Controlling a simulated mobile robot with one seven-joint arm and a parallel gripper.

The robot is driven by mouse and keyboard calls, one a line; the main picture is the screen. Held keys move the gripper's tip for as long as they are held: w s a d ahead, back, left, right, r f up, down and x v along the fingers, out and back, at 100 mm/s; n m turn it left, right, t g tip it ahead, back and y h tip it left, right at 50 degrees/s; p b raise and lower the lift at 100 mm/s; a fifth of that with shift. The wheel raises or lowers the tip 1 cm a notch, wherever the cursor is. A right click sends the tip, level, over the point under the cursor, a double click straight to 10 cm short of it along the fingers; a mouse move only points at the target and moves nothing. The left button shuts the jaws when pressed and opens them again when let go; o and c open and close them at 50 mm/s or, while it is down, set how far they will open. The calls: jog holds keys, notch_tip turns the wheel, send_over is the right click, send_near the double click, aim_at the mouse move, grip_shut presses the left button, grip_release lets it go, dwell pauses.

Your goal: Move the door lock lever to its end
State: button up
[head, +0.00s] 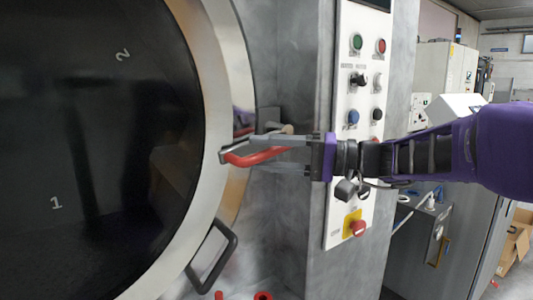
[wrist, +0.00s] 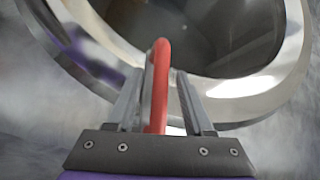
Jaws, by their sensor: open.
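The red door lock lever (head: 258,157) sticks out at the right rim of the round washer door (head: 222,95). My gripper (head: 245,152) reaches in from the right, and its fingers lie at the lever. In the wrist view, the red lever (wrist: 160,85) runs up between the two open fingers of my gripper (wrist: 165,95). It is close to the left finger, and a gap shows to the right finger. I cannot tell whether the left finger touches it. The lever's pivot is partly hidden by my fingers.
A black door handle (head: 212,258) is on the rim below the lever. A control panel (head: 350,130) with buttons and a red emergency stop (head: 358,228) stands behind my gripper. Red parts (head: 262,296) show at the bottom edge.

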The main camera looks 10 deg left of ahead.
grip_shut()
dwell(1.3)
